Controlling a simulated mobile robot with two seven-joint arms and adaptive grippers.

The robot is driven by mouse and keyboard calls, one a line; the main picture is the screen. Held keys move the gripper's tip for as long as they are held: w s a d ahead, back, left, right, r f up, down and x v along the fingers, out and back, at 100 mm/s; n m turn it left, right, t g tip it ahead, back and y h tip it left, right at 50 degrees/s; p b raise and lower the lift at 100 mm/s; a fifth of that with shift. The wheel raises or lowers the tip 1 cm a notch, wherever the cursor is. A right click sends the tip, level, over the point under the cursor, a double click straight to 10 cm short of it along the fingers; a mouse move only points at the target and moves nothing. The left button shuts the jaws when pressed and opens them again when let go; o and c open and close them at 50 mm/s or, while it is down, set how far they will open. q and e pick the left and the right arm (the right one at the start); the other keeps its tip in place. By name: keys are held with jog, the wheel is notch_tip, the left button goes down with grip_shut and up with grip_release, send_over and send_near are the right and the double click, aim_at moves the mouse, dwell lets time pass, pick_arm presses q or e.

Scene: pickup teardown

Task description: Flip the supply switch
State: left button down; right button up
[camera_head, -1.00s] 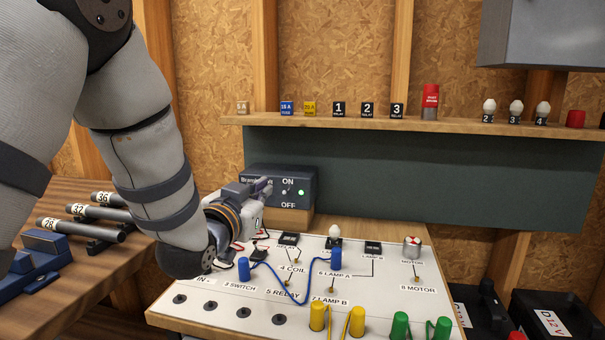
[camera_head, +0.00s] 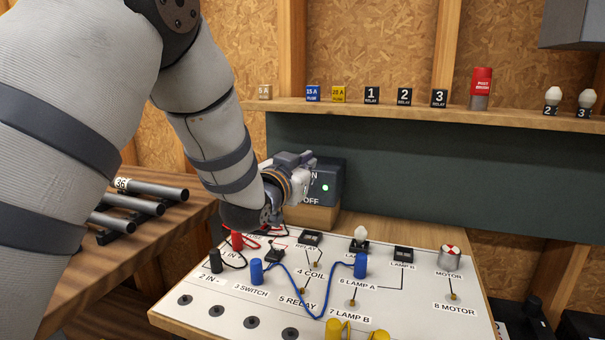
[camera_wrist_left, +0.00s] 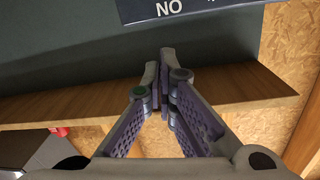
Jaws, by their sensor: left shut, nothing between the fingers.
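The supply box (camera_head: 333,186) is a dark box on a wooden block behind the board, labelled ON above and OFF below. Its green lamp (camera_head: 325,188) is lit. The supply switch is hidden behind my left gripper in the head view, so its position does not show. My left gripper (camera_head: 308,158) is shut and empty, in front of the left part of the box near the ON label. In the left wrist view the closed fingertips (camera_wrist_left: 165,62) show just below the upside-down ON label on the box (camera_wrist_left: 215,9). My right gripper is not in view.
A white circuit board (camera_head: 225,293) with plugs, a blue lead (camera_head: 300,297) and components lies below the gripper. A shelf (camera_head: 400,109) with fuses, relays and bulbs runs above. Dark tubes (camera_head: 140,202) lie on the left bench (camera_head: 165,240).

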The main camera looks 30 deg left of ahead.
pick_arm(q)
jog(key=shift+w+a+f+b, duration=0.1)
jog(key=shift+w+a+f, duration=0.1)
jog(key=shift+w+f, duration=0.4)
jog(key=shift+w+a+f+b, duration=0.1)
jog(key=shift+w+a+f, duration=0.2)
jog(key=shift+f, duration=0.4)
jog(key=shift+w+a+f+b, duration=0.1)
jog(key=shift+w+f, duration=0.45)
jog(key=shift+f, duration=0.1)
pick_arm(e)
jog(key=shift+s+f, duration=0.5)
